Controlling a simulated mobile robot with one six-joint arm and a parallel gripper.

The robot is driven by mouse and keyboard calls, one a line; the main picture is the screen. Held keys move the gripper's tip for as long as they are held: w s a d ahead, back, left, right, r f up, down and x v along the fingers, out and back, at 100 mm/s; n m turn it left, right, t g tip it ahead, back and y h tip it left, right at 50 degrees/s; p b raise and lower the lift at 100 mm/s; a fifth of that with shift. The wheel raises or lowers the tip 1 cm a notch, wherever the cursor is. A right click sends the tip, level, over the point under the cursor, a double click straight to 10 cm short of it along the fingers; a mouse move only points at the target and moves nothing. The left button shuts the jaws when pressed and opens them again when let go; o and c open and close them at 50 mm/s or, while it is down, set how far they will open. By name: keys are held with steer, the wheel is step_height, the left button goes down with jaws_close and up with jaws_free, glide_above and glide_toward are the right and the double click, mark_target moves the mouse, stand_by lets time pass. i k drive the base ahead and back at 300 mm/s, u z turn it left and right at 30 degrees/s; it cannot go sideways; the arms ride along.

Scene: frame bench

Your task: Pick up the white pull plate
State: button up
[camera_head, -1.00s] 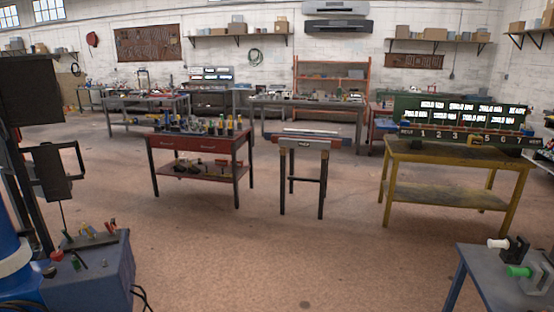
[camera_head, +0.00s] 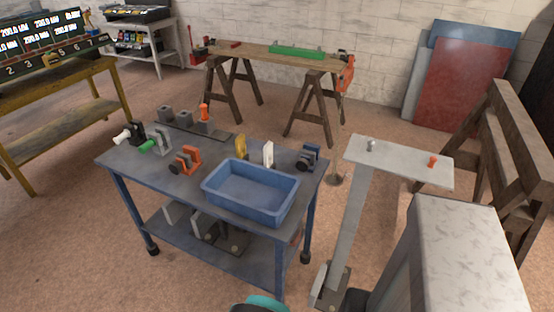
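A small white upright plate (camera_head: 268,154), which looks like the white pull plate, stands on the blue table (camera_head: 135,163) just behind the blue bin. A yellow upright plate (camera_head: 240,147) stands to its left. The white plate's foot is partly hidden by the bin rim. My gripper is not in view.
A blue bin (camera_head: 250,190) takes up the table's front right. An orange clamp-like block (camera_head: 186,160), a dark blue one (camera_head: 308,157) and a green-handled one (camera_head: 158,143) stand around it. A grey stand (camera_head: 395,158) is to the right. Floor shows left of the table.

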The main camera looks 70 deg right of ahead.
mark_target(268, 149)
steer(key=z, duration=5.25)
steer(key=i, duration=0.15)
steer(key=u, duration=3.15)
steer(key=k, duration=0.6)
steer(key=z, duration=0.05)
steer(key=i, duration=0.45)
steer(key=z, duration=0.15)
